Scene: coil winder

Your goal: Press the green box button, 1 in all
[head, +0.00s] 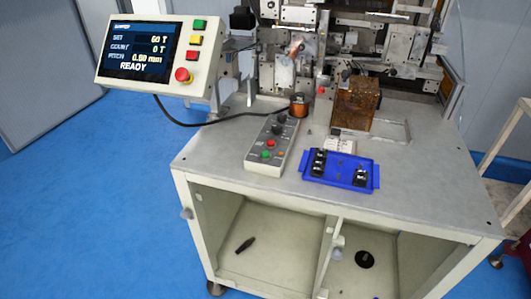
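A light grey control box (267,166) lies on the tabletop, left of the blue tray. A second green button (199,24) is on the tilted screen panel (125,80), above a yellow and a red one. The screen reads READY, with count 0 T and set 60 T. I cannot tell whether any button is pressed in. Neither of my grippers shows in the head view.
A blue tray (340,182) with black parts sits right of the box. A copper coil spool (299,105) and a brown block (356,104) stand behind, before the winder machine (300,70). A black cable runs from the panel. The left front tabletop is clear.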

